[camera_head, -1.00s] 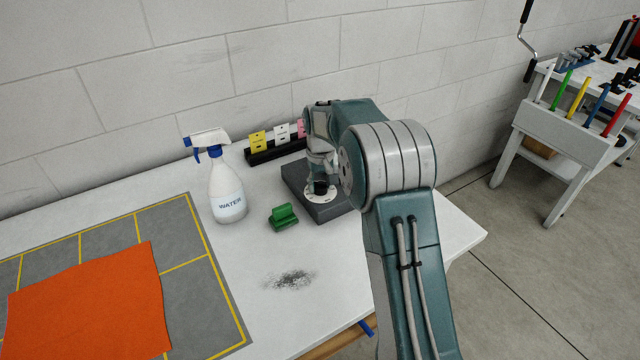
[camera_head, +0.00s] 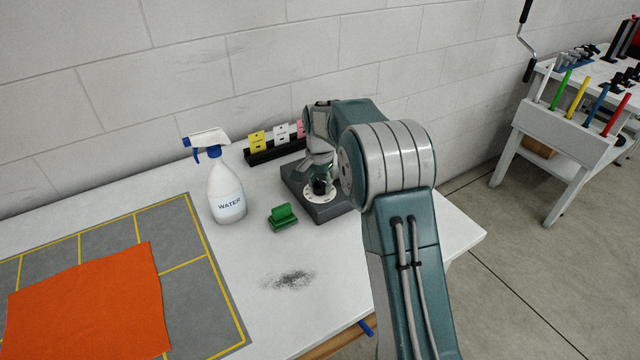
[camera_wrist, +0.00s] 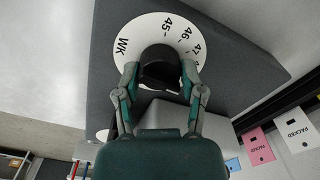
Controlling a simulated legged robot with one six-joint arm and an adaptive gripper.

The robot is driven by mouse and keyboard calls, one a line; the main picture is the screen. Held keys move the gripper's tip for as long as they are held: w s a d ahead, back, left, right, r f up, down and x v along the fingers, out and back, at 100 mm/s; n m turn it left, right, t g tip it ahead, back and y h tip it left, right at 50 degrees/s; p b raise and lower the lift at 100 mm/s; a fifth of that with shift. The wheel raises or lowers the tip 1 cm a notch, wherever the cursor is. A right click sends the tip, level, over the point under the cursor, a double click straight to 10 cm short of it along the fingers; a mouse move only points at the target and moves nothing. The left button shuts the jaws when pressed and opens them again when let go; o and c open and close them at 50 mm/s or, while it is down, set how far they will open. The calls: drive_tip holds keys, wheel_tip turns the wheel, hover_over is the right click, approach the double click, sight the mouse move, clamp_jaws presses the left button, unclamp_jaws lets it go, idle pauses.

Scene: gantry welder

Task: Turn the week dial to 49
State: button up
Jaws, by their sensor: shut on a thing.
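The week dial is a white disc (camera_wrist: 205,30) with black marks, on a dark grey block (camera_head: 300,187). In the wrist view it reads WK, 45, 46 and a partly covered 47; higher numbers are hidden by the knob and my gripper. A black knob (camera_wrist: 160,55) stands at the disc's centre. My gripper (camera_wrist: 160,72) is shut on the knob, one finger on each side. In the head view my gripper (camera_head: 321,180) points down at the white disc (camera_head: 322,198), partly hidden by my arm.
A spray bottle marked WATER (camera_head: 227,190) and a green block-like object (camera_head: 283,217) stand left of the dial block. A black rack (camera_head: 262,156) with coloured cards stands behind. An orange cloth (camera_head: 90,305) lies on a grey mat (camera_head: 195,285). A dark smudge marks the table.

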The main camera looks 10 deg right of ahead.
sight(318, 181)
drive_tip(key=shift+f+m, duration=0.2)
drive_tip(key=shift+m, duration=0.9)
drive_tip(key=shift+a, duration=0.1)
drive_tip(key=o, duration=1.2)
drive_tip(key=shift+c, duration=0.2)
drive_tip(key=shift+r, duration=0.1)
wheel_tip(318, 181, up, 11)
drive_tip(key=shift+w+f, duration=0.1)
drive_tip(key=shift+f, duration=0.05)
drive_tip(key=shift+a+r, duration=0.1)
drive_tip(key=shift+r, duration=0.5)
